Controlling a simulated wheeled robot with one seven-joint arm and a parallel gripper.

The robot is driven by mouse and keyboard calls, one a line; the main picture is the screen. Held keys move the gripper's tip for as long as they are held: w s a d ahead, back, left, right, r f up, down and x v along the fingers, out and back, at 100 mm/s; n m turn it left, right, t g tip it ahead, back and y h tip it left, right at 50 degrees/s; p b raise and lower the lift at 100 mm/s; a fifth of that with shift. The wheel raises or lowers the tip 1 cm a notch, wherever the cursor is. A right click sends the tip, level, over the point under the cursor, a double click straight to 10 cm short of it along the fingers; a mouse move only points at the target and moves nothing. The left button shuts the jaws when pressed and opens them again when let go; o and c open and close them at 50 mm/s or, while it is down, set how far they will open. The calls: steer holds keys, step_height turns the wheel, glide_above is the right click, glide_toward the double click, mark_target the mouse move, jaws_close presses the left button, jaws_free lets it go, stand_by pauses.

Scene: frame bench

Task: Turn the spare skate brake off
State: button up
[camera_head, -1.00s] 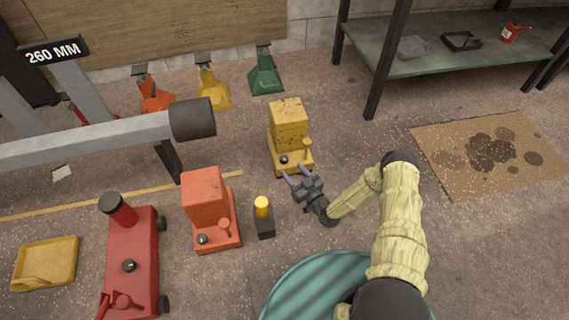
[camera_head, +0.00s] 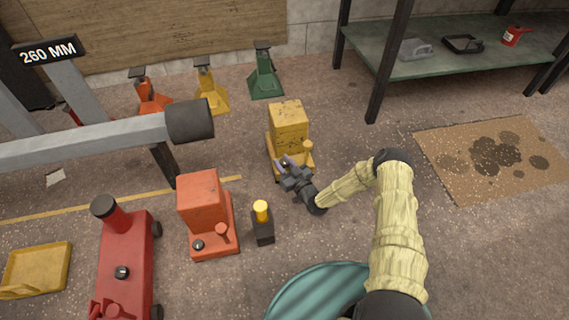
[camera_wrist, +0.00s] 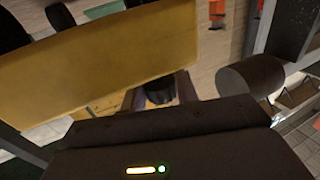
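A yellow skate-like unit (camera_head: 289,125) with a tall block and a low base stands at the middle of the floor. A similar orange unit (camera_head: 203,205) stands to its lower left, with a black knob (camera_head: 198,245) on its base. I cannot tell from markings which one is the spare. My gripper (camera_head: 288,162) is at the front of the yellow unit's base, its fingers apart. In the wrist view the yellow block (camera_wrist: 100,60) fills the upper left. A black round knob (camera_wrist: 160,91) shows just beyond my gripper, between the fingertips; contact cannot be told.
A small black unit with a yellow cap (camera_head: 263,224) stands close left of my arm. A red trolley jack (camera_head: 128,255), a yellow tray (camera_head: 38,268) and a grey beam (camera_head: 90,142) lie left. Stands (camera_head: 265,78) line the back. A green shelf (camera_head: 470,65) is back right.

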steer(key=shift+r+m+h+p, duration=0.2)
steer(key=shift+m+h+p, duration=0.2)
steer(key=shift+p, duration=0.4)
steer(key=shift+d+f+m+t+h+p, duration=0.1)
steer(key=shift+f+m+t+h+p, duration=0.1)
steer(key=shift+m+t+h+p, duration=0.25)
steer(key=o, duration=1)
steer(key=shift+c, duration=0.2)
